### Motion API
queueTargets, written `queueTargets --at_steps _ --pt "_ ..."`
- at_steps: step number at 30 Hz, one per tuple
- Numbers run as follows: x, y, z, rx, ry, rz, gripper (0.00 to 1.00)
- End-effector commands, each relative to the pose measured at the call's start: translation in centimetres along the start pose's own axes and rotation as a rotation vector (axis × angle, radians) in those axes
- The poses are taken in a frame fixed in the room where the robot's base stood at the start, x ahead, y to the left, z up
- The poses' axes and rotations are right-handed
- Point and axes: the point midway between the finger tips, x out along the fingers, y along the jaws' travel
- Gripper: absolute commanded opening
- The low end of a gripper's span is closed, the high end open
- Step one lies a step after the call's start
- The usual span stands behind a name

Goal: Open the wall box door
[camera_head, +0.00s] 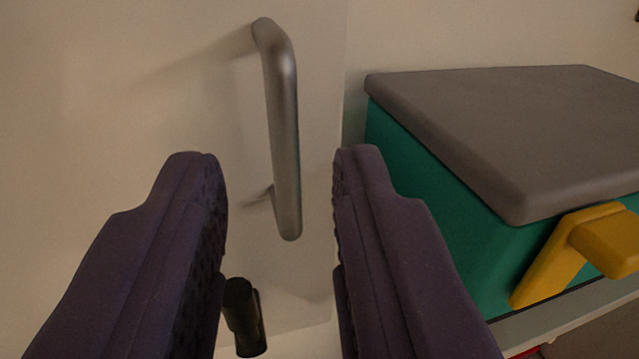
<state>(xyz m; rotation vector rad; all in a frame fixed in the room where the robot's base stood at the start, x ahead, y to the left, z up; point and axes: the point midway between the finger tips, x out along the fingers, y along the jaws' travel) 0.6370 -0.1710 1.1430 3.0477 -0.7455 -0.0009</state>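The wall box door (150,110) is a pale flat panel filling the left and middle of the view, and it looks shut. A grey metal bar handle (285,130) stands upright on it near its right edge. My gripper (275,165) is open, with a dark purple finger on each side of the picture's middle. The handle shows in the gap between the fingertips, and no contact is visible. I cannot tell how far the fingertips are from the door.
A green box (440,180) with a grey lid (520,130) and a yellow latch (575,250) stands close to the right of the door, on a pale shelf (570,325). A dark cylindrical thing (243,315) shows below the handle, partly behind the left finger.

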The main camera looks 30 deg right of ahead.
Motion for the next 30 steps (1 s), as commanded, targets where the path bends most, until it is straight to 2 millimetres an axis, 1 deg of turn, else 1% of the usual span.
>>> queueTargets --at_steps 1,6,9,13,20,21,23,24,25,30 --pt "0.9 0.0 0.1 0.000 0.001 0.001 0.32" --pt "4.0 0.0 0.1 0.000 0.001 -0.001 0.32" --pt "5.3 -0.1 0.1 0.000 0.000 -0.002 0.32" --pt "6.3 -0.1 -0.1 0.001 0.000 -0.003 0.32" --pt "6.5 -0.1 -0.1 0.001 -0.001 -0.003 0.32" --pt "6.5 -0.1 -0.1 0.001 -0.001 -0.003 0.30" --pt "6.5 -0.1 -0.1 0.001 -0.001 -0.003 0.16" --pt "6.5 -0.1 -0.1 0.001 0.000 -0.003 0.07" --pt "6.5 -0.1 -0.1 0.001 0.000 -0.003 0.00" --pt "6.4 -0.1 -0.1 0.001 0.000 -0.003 0.00"
